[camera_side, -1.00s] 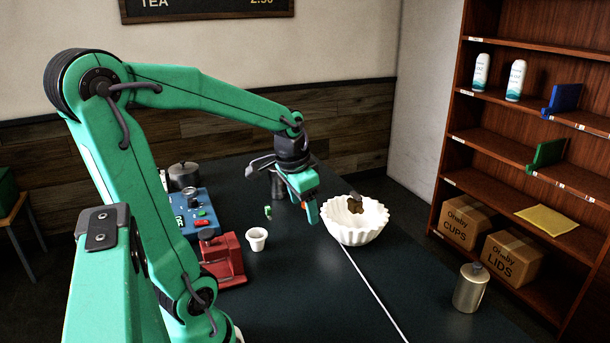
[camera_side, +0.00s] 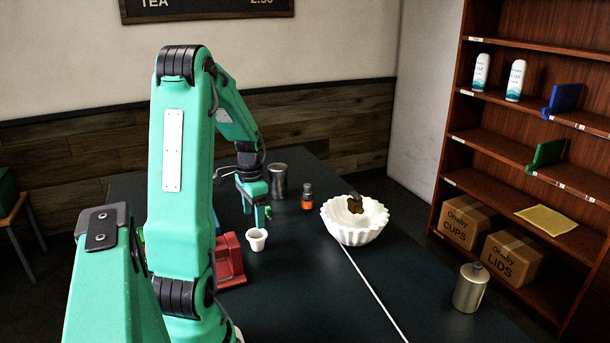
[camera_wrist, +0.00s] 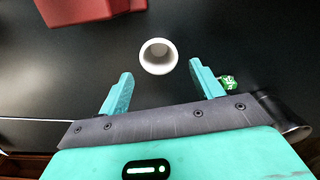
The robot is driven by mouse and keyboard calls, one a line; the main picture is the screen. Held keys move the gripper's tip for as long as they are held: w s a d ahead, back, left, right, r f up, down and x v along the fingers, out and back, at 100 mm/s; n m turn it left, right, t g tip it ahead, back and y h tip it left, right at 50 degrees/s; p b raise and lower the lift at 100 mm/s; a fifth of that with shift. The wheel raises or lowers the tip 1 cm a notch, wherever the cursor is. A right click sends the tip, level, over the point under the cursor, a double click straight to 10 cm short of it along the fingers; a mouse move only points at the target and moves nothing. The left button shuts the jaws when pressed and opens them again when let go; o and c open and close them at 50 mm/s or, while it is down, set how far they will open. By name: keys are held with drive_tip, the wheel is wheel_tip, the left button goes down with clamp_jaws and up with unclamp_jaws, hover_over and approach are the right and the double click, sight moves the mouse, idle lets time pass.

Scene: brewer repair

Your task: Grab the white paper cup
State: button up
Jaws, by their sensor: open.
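The white paper cup (camera_side: 256,240) stands upright on the dark table in the side view. In the wrist view the cup (camera_wrist: 158,57) shows from above, just beyond the fingertips and roughly between their lines. My gripper (camera_side: 256,215) is open and empty, behind and above the cup in the side view. In the wrist view the two teal fingers of my gripper (camera_wrist: 160,70) are spread apart, with dark bare table between them. I see no contact between fingers and cup.
A red block-like part (camera_side: 229,258) stands left of the cup. A small green item (camera_wrist: 229,82) lies beside the right finger. A white fluted bowl (camera_side: 354,222), a small brown bottle (camera_side: 307,197) and a metal canister (camera_side: 279,181) stand nearby.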

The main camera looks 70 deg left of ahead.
sight(256, 234)
drive_tip(key=shift+f, duration=1.35)
drive_tip(key=shift+d+f, duration=0.15)
drive_tip(key=shift+f, duration=2.4)
drive_tip(key=c, duration=0.8)
drive_tip(key=shift+o, duration=0.2)
drive_tip(key=shift+r, duration=0.15)
